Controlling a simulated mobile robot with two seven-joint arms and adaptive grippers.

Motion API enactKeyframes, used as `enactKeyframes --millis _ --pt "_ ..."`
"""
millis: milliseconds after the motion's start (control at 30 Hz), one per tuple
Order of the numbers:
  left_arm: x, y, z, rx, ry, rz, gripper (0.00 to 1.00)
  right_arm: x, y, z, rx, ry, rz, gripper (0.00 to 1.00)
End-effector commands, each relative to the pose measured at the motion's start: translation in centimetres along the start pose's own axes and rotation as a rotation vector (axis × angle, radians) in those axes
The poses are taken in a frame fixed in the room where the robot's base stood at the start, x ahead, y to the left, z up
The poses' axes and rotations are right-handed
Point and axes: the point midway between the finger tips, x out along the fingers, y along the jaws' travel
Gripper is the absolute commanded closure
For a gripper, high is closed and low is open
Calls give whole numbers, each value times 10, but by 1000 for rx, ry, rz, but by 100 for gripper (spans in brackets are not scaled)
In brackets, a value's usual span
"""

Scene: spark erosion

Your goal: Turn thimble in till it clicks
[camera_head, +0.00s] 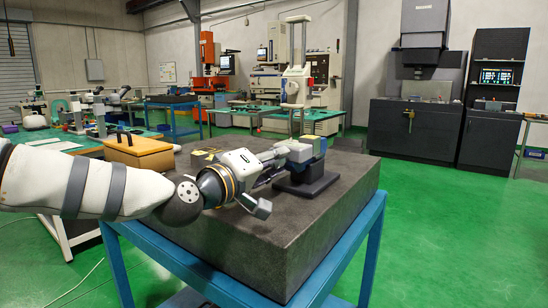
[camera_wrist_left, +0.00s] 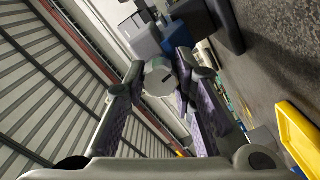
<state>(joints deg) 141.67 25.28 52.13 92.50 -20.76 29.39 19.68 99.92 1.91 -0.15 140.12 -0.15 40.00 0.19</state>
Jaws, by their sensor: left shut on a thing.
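A grey cylindrical thimble (camera_wrist_left: 160,82) sits between my left fingertips in the left wrist view. My left gripper (camera_wrist_left: 160,72) is shut on it, with one finger on each side. In the head view my left gripper (camera_head: 272,160) reaches from the left to the near side of a micrometer in a dark stand (camera_head: 306,183) on the granite plate. A blue-grey block (camera_head: 311,150) shows on top of the stand; it also shows beyond the fingers in the left wrist view (camera_wrist_left: 141,38). The gripper hides most of the thimble in the head view. My right gripper is out of view.
The granite plate (camera_head: 290,240) rests on a blue frame (camera_head: 362,230). A tan case (camera_head: 140,152) stands to the left behind my arm. A yellow object (camera_wrist_left: 302,135) lies on the plate. The plate's front right part is clear.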

Motion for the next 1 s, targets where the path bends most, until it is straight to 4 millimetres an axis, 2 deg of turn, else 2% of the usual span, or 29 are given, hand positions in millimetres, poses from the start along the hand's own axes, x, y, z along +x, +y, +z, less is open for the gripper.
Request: enactKeyframes --millis 1000 --pt "-1 7 -1 969 4 4 100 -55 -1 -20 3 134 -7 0"
